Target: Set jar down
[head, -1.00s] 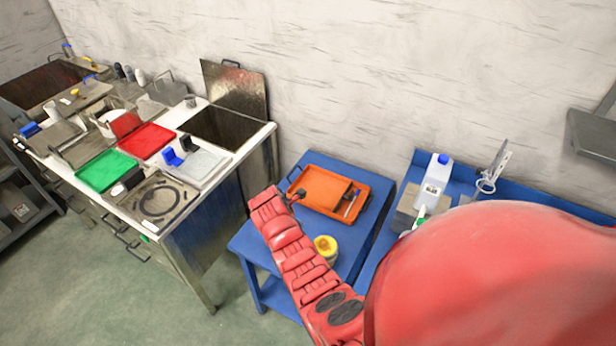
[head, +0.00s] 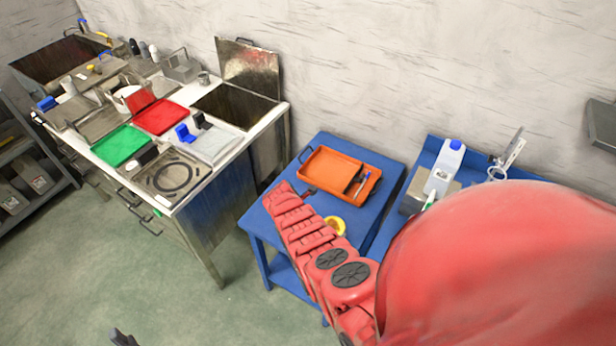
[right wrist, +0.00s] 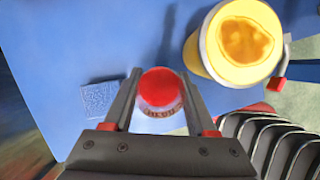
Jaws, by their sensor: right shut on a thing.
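In the right wrist view, a jar with a red lid (right wrist: 160,88) stands between the two fingers of my right gripper (right wrist: 160,104), which is shut on it. The jar's base is hidden, so I cannot tell whether it touches the blue table (right wrist: 50,50) below. In the head view, my red right arm reaches over the blue table (head: 262,222), and neither the jar nor the right gripper can be made out. A small dark tip at the bottom edge of the head view (head: 122,338) may be my left gripper; its jaws cannot be made out.
A yellow-topped round container (right wrist: 240,42) stands right of the jar; it also shows in the head view (head: 336,225). A patterned square (right wrist: 100,98) lies left of the gripper. An orange tray (head: 325,168) sits at the table's back. A white bottle (head: 446,166) stands farther right.

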